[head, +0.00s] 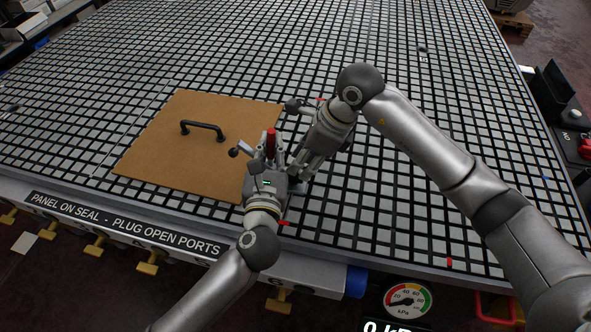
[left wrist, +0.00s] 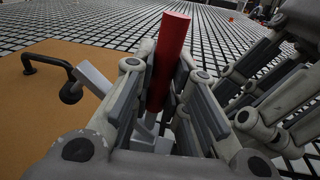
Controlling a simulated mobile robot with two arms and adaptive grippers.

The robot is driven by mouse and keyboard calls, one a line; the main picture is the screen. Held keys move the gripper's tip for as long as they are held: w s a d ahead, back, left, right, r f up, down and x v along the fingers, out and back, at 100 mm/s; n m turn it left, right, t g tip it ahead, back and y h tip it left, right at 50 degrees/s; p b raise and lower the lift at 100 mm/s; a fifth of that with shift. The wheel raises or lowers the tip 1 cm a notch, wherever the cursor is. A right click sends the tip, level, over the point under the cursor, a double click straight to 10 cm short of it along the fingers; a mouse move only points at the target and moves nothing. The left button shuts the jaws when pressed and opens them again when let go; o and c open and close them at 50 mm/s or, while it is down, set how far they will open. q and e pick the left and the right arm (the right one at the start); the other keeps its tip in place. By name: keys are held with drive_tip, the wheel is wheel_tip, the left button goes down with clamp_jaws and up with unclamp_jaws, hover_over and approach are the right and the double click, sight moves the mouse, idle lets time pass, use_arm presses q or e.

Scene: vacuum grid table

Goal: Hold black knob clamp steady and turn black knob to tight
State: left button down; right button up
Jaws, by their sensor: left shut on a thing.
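A clamp with an upright red handle (head: 270,142) stands at the right edge of a brown panel. Its grey arm reaches left over the panel and ends in a black knob (head: 233,152); the knob also shows in the left wrist view (left wrist: 71,93). My left gripper (head: 268,154) is shut around the red handle, which sticks up between its fingers in the left wrist view (left wrist: 171,60). The clamp's base is mostly hidden by the fingers. My right gripper (head: 302,170) points down just right of the clamp. Whether its fingers hold anything is hidden.
The brown panel (head: 165,150) with a black handle (head: 203,130) lies on the black-and-grey grid table (head: 420,150). Another dark knob (head: 293,105) shows behind my right gripper. A pressure gauge (head: 408,300) is below the front edge. Much of the grid is clear.

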sight(294, 178)
drive_tip(key=shift+x, duration=2.35)
clamp_jaws()
